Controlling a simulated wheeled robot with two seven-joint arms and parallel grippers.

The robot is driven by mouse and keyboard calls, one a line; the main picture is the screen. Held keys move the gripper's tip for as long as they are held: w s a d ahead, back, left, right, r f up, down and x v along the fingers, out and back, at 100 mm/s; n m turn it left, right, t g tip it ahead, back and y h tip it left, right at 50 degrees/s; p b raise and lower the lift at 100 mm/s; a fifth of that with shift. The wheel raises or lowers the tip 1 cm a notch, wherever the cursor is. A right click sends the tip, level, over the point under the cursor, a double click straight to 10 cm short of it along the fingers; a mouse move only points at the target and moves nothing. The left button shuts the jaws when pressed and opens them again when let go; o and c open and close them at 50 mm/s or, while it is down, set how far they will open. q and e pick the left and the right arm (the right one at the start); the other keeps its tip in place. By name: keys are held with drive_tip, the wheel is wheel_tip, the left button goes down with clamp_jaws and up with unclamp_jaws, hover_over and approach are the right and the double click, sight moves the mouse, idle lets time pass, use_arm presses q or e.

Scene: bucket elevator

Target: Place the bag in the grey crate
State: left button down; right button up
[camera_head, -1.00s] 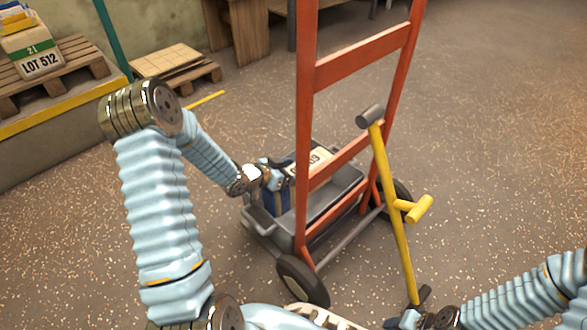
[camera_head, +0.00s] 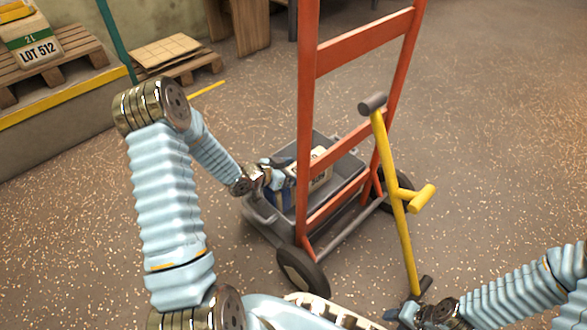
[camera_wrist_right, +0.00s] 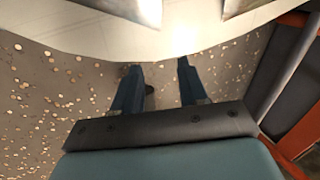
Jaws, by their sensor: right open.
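The bag (camera_head: 320,170), pale with dark print, sits low inside the grey crate (camera_head: 348,176), partly hidden by the red hand truck frame. A blue patch shows at its left side. The crate rests at the foot of the hand truck. My left gripper (camera_head: 274,178) is at the left side of the bag, inside the crate; its fingertips are partly hidden, so I cannot tell whether it grips. My right gripper (camera_head: 408,305) is low at the front, by the lower end of a yellow pole. In the right wrist view its two fingers (camera_wrist_right: 160,88) are apart, with nothing between them.
The red hand truck (camera_head: 308,120) stands upright between me and the crate, with black wheels (camera_head: 302,272). A yellow pole (camera_head: 395,190) with a handle stands before it. Pallets (camera_head: 180,60) and a LOT 512 bag (camera_head: 35,45) are back left. Floor at right is clear.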

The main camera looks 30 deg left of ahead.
use_arm(q)
drive_tip(key=shift+w, duration=0.1)
unclamp_jaws()
drive_tip(key=shift+r, duration=0.1)
drive_tip(key=p+v, duration=0.3)
drive_tip(key=v, duration=0.9)
drive_tip(key=shift+r, duration=0.35)
